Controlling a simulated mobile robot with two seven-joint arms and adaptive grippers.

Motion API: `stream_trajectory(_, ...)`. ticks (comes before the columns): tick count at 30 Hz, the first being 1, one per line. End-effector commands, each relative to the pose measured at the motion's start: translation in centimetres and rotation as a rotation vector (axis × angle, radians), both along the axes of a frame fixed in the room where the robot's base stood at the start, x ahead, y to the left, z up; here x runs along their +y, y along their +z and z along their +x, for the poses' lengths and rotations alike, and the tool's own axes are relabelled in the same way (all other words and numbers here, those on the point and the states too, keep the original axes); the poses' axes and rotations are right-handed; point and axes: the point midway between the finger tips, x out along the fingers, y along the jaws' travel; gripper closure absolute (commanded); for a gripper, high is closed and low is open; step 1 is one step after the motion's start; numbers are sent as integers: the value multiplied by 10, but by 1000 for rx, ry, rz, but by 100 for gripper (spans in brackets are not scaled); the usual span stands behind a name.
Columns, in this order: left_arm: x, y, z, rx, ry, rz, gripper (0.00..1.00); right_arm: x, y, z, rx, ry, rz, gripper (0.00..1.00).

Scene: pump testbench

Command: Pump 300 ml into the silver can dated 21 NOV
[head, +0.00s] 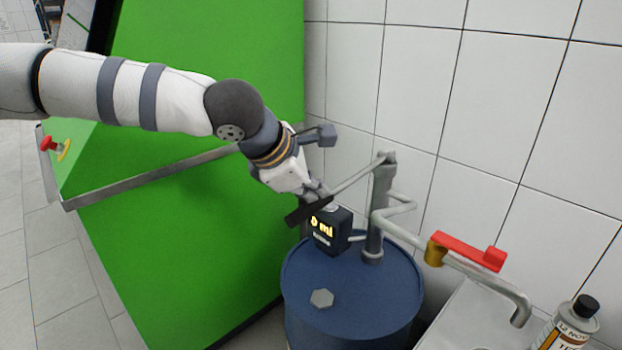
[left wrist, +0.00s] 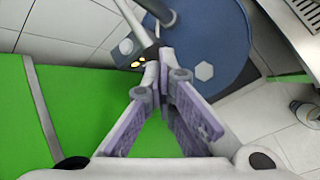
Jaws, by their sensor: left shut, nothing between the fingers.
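My left gripper (head: 316,190) is shut and empty, with its tips at the black grip (head: 308,211) of the pump's lever. I cannot tell whether they touch it. In the left wrist view the fingertips (left wrist: 164,68) come together beside the dark display box. The hand pump (head: 378,205) stands on a blue drum (head: 345,297), its lever sloping down to the left. The black display box (head: 332,231) appears to read 0 ml. A red valve lever (head: 468,250) sits on the outlet pipe. A can (head: 568,326) below right is labelled 12 NOV. No 21 NOV label is visible.
A large green panel (head: 220,215) with a metal rail (head: 150,180) stands left of the drum. A white tiled wall (head: 480,110) is close behind the pump. A red emergency button (head: 48,144) is at far left. A grey hexagonal cap (head: 321,298) lies on the drum top.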

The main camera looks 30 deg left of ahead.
Motion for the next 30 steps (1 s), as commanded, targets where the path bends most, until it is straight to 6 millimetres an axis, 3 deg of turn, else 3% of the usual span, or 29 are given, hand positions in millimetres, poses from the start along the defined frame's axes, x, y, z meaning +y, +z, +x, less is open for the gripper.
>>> stream_trajectory(30, 1, -14, -2, 3, 1, 1, 100, 0, 0, 0, 1, 0, 0, 60)
